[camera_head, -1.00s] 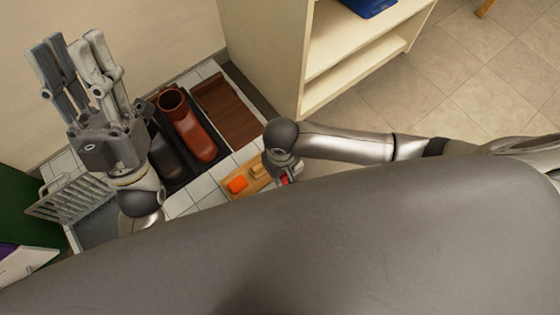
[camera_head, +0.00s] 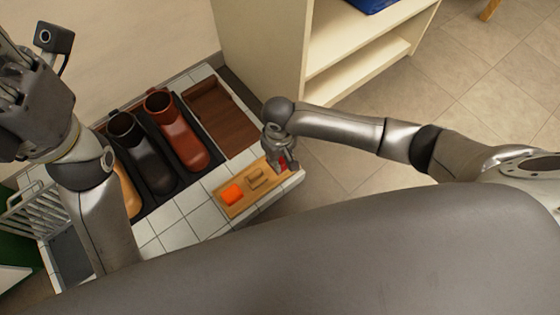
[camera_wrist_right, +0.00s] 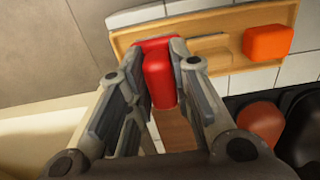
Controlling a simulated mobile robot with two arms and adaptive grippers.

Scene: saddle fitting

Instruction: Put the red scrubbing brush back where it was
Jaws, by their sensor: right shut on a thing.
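My right gripper (camera_head: 281,163) is shut on the red scrubbing brush (camera_wrist_right: 160,77), which sits between its fingers in the right wrist view. The brush is at the right end of a shallow wooden tray (camera_head: 233,210). I cannot tell whether it rests on the tray or hangs just above it. The tray also holds an orange block (camera_head: 232,195) and a tan piece (camera_head: 257,178) between the orange block and the brush. My left gripper (camera_head: 25,85) is at the upper left of the head view, partly cut off, away from the tray; its fingers are unclear.
Red-brown (camera_head: 180,135) and black (camera_head: 148,155) boots stand in a dark tray on the white tiled top, left of the brush. A cream shelf unit (camera_head: 260,50) stands at the back. Bare tiles (camera_head: 180,225) lie in front.

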